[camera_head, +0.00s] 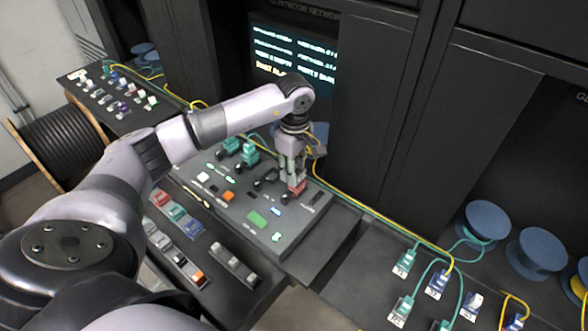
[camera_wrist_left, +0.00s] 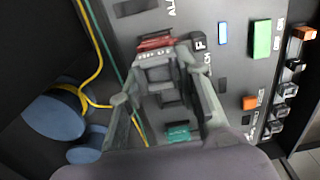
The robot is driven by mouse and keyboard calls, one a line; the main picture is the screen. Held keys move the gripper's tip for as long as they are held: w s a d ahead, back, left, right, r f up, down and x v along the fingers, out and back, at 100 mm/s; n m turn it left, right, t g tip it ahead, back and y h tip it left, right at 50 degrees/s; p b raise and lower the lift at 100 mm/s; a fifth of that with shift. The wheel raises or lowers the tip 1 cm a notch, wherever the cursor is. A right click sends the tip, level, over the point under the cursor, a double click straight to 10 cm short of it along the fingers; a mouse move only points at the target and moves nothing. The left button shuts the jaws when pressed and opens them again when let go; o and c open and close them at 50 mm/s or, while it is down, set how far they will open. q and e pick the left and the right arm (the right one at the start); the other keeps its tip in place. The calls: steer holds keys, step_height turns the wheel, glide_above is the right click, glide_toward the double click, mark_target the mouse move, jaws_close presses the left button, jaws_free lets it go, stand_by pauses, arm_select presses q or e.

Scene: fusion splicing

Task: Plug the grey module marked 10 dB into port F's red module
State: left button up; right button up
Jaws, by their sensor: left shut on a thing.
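My left gripper (camera_head: 292,167) points down over the far right part of the dark panel. In the left wrist view the left gripper (camera_wrist_left: 163,68) is shut on a small grey block (camera_wrist_left: 160,74), which looks like the grey module. Its 10 dB mark cannot be read. The red module (camera_head: 298,187) sits at the panel just below the fingertips. In the left wrist view the red module (camera_wrist_left: 155,43) is right beyond the fingertips, beside a label F. Whether the grey module touches it or is seated in it cannot be told. My right gripper is not in view.
The panel (camera_head: 240,228) also bears teal modules (camera_head: 250,155), dark knobs, a green block (camera_head: 257,219) and an orange block (camera_head: 229,196). Racks with coloured and grey modules (camera_head: 220,250) stand in front. A yellow cable (camera_head: 350,201) runs behind the panel. Blue spools (camera_head: 487,219) stand right.

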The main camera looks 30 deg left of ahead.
arm_select(q)
steer(key=shift+b, duration=0.45)
stand_by(1.1)
steer(key=shift+f+b, duration=0.5)
steer(key=shift+f, duration=0.1)
steer(key=shift+r, duration=0.1)
steer(key=o, duration=1)
steer(key=shift+o, duration=0.2)
step_height(320, 180, up, 12)
stand_by(0.4)
